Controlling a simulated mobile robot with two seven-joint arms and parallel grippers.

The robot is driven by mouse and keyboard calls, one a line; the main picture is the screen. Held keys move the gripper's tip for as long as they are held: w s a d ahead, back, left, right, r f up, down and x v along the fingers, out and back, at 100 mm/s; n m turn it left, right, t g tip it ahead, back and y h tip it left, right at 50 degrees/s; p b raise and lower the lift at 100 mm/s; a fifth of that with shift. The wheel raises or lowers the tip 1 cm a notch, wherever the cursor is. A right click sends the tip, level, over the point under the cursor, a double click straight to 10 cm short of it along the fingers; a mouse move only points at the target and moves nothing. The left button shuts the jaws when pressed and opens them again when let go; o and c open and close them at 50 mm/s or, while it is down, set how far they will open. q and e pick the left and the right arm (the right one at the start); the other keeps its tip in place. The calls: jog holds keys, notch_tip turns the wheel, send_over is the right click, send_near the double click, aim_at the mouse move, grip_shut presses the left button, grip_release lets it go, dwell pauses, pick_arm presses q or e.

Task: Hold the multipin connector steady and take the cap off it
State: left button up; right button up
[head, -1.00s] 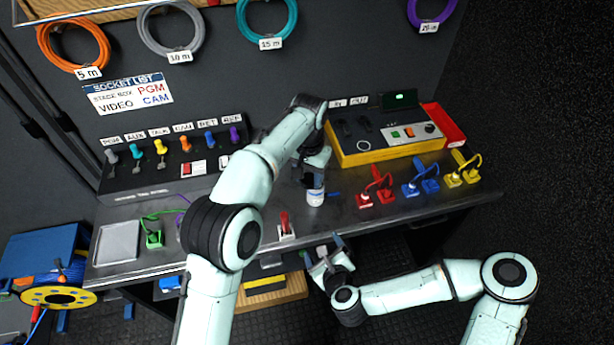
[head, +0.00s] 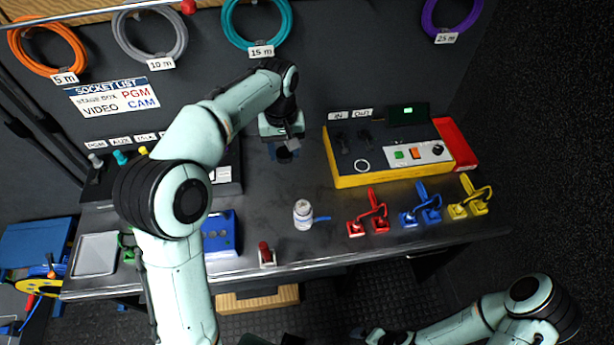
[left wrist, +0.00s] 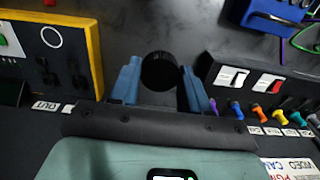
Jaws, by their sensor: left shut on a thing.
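My left gripper (head: 284,149) is over the bench near the back wall. In the left wrist view its two blue fingers (left wrist: 160,88) are on either side of a black round piece (left wrist: 160,69), seen end-on. The piece also shows dark below the gripper in the head view (head: 286,155). I cannot tell whether it is the multipin connector or its cap. A small white bottle-shaped thing (head: 303,212) stands upright on the bench, apart from both grippers, with a blue strip beside it. My right gripper (head: 376,335) is low at the bottom edge, its jaws unclear.
The yellow-edged control box (head: 345,181) stands at the back right. Red (head: 370,212), blue (head: 422,205) and yellow (head: 470,198) plug pairs line the right front. A blue box (head: 219,235) and a red-topped piece (head: 266,254) are left of centre. Mid-bench is mostly clear.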

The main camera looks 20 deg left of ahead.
pick_arm(q)
jog(key=shift+a, duration=0.15)
jog(key=shift+f, duration=0.3)
jog(key=b, duration=0.2)
send_over(287, 198)
notch_tip(287, 198, down, 14)
jog(key=shift+r, duration=0.1)
jog(key=shift+f, duration=2.6)
pick_arm(e)
jog(key=shift+n+g, duration=0.4)
jog(key=shift+s+d+f, duration=0.35)
jog(key=shift+s+f, duration=0.35)
jog(key=shift+f, duration=0.05)
jog(key=shift+s+d+f, duration=0.35)
jog(key=shift+s+f, duration=0.35)
pick_arm(q)
jog(key=shift+f, duration=0.15)
pick_arm(e)
jog(key=shift+f, duration=0.1)
pick_arm(q)
jog(key=o, duration=1.2)
